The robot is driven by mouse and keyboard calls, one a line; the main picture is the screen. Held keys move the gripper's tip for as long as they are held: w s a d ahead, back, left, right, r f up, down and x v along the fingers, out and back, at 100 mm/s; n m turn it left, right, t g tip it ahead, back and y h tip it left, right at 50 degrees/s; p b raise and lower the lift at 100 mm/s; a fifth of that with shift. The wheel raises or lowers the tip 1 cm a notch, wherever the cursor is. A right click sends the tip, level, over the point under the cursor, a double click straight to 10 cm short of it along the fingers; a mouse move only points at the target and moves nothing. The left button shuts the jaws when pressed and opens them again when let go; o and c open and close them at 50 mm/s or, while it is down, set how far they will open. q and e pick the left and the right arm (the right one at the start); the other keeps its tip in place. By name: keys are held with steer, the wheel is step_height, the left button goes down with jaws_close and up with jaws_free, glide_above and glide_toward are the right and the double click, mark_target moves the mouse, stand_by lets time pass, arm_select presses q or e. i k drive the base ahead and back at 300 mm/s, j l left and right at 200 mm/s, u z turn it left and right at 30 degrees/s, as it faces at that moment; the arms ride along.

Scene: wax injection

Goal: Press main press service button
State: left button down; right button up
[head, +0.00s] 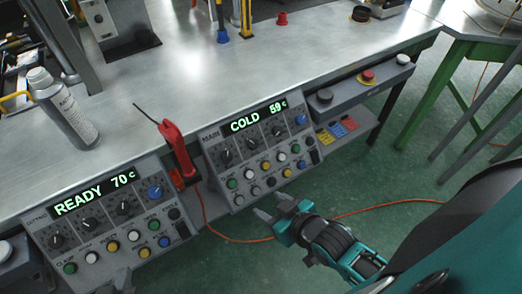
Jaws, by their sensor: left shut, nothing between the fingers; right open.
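The main press panel (262,150) is the grey control box right of centre, with a lit display (258,117) reading COLD 59 c. Below the display are black knobs and rows of small round buttons in green, white, yellow, blue and black. Their labels are too small to read, so I cannot tell which is the service button. My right gripper (274,206) is open and empty, just below the panel's lower edge and apart from its buttons. My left gripper (121,281) shows only partly at the bottom edge, below the left panel, shut and empty.
A similar panel (108,207) reading READY 70 c sits on the left. A red-handled tool (176,148) hangs between the panels, with an orange cable (240,240) across the green floor. A red button box (368,76) is at right.

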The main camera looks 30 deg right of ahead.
mark_target(272, 182)
steer(key=k+l+z, duration=0.1)
steer(key=z, duration=0.75)
